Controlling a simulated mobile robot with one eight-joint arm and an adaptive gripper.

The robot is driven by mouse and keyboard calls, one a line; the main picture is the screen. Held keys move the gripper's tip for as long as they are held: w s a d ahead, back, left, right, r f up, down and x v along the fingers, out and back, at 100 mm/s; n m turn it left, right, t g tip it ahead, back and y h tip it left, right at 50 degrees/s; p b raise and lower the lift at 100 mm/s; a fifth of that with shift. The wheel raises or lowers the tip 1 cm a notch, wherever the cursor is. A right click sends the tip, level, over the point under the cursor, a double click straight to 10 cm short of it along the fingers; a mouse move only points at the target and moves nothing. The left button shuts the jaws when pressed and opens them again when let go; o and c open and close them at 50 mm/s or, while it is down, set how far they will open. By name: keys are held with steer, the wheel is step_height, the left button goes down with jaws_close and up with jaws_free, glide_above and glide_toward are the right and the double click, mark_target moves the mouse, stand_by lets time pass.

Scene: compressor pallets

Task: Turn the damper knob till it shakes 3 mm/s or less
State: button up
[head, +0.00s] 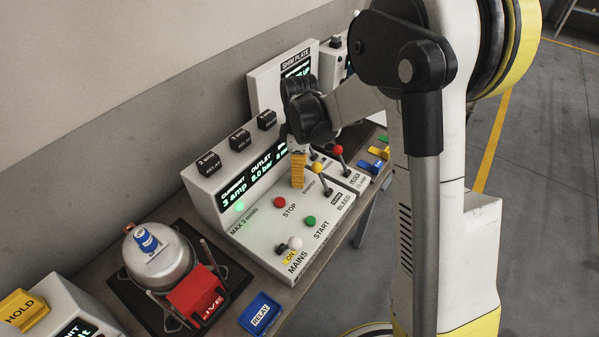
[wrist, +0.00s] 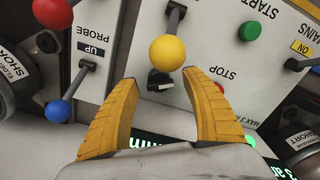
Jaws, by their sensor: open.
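The control panel (head: 265,235) stands on the bench. A small black knob (wrist: 160,80) with a pale mark shows on it in the wrist view, partly behind the yellow ball lever (wrist: 167,52). It is likely the damper knob, but I cannot read its label. My gripper (wrist: 160,78) is open and empty, its yellow fingers either side of the knob in the picture; contact is not clear. In the head view my gripper (head: 298,180) points down at the panel and hides the knob. The display (head: 250,180) reads 3 amp and 8.0 bar; the shake figure is partly hidden.
The yellow lever (head: 317,168) and red lever (head: 337,150) stand close right of my gripper. The red STOP button (head: 280,202), green START button (head: 310,220) and MAINS switch (head: 294,243) are nearby. A green lamp (head: 239,207) is lit by "MAX 3 mm/s".

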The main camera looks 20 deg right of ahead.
steer(key=shift+c, duration=0.2)
steer(key=c, duration=1.1)
steer(key=shift+m, duration=0.3)
steer(key=shift+c, duration=0.2)
steer(key=m, duration=0.5)
steer(key=shift+a+m, duration=0.1)
steer(key=shift+m, duration=0.2)
steer(key=m, duration=0.6)
steer(key=shift+a, duration=0.1)
steer(key=o, duration=1.2)
